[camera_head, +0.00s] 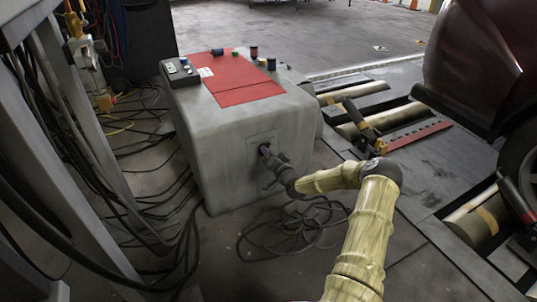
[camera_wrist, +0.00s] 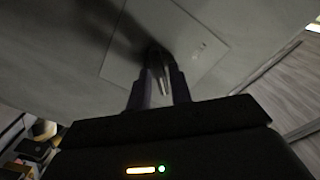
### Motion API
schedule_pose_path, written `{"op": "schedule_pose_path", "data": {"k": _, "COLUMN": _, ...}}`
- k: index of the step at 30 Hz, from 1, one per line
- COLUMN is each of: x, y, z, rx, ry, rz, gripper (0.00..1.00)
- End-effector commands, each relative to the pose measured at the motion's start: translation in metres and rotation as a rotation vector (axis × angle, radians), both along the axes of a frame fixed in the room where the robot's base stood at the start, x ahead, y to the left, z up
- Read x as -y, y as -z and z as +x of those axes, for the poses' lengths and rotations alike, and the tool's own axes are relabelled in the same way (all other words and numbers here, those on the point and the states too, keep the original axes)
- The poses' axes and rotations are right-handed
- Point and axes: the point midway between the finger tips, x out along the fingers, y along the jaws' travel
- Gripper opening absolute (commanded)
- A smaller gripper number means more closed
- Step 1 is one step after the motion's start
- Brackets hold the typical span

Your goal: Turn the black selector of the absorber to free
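The absorber (camera_head: 235,140) is a grey box with rounded edges standing on the floor, with a red panel on top. A square plate (camera_wrist: 190,38) is set in its front face, with small unreadable marks on the right part. The black selector (camera_wrist: 157,58) sits at the plate's middle, seen in the wrist view between my fingers. My gripper (camera_wrist: 160,90) is at the plate, its two fingers closed around the selector, one on each side. In the head view my gripper (camera_head: 268,152) meets the front face and hides most of the selector. Its exact angle is hard to read.
Black cables lie coiled on the floor (camera_head: 297,228) below my arm and along the left. A control box (camera_head: 180,72) and several small knobs stand on the absorber's top. Rollers (camera_head: 385,122) and a dark red car (camera_head: 480,60) are at the right.

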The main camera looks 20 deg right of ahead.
Motion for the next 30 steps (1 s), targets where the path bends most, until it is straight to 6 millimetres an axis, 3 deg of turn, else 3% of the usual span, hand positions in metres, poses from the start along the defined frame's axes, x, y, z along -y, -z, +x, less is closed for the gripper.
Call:
{"op": "schedule_pose_path", "data": {"k": 1, "x": 0.0, "y": 0.0001, "z": -0.0001, "rx": 0.0, "ry": 0.0, "rz": 0.0, "gripper": 0.11}}
{"op": "schedule_pose_path", "data": {"k": 3, "x": 0.0, "y": 0.0001, "z": -0.0002, "rx": 0.0, "ry": 0.0, "rz": 0.0, "gripper": 0.0}}
{"op": "schedule_pose_path", "data": {"k": 17, "x": -0.0009, "y": -0.0008, "z": -0.0003, "rx": 0.0, "ry": -0.001, "rz": -0.048, "gripper": 0.0}}
{"op": "schedule_pose_path", "data": {"k": 30, "x": -0.0025, "y": -0.0033, "z": -0.0003, "rx": 0.009, "ry": -0.004, "rz": -0.332, "gripper": 0.0}}
